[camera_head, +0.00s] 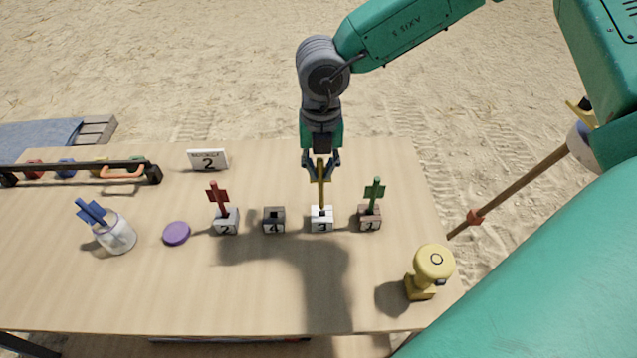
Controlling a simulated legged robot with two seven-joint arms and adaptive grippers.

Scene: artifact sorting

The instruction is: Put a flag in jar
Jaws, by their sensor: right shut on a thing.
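A glass jar (116,236) stands on the left of the table with a blue flag (91,212) leaning in it. Several small numbered blocks stand in a row. A red flag (219,197) stands in block 2 (226,222), and a green flag (374,190) in block 1 (369,218). Block 4 (273,221) holds no flag. My right gripper (321,168) points down over block 3 (321,220) and is shut on a yellow flag (321,190). The flag's lower end is at the block's top; I cannot tell whether it is seated. My left gripper is not in view.
A purple lid (176,233) lies right of the jar. A white sign (207,160) marked 2 stands at the back. A black rack (80,170) is at the back left. A yellow tool-like object (430,270) stands at the front right. The front middle of the table (250,290) is clear.

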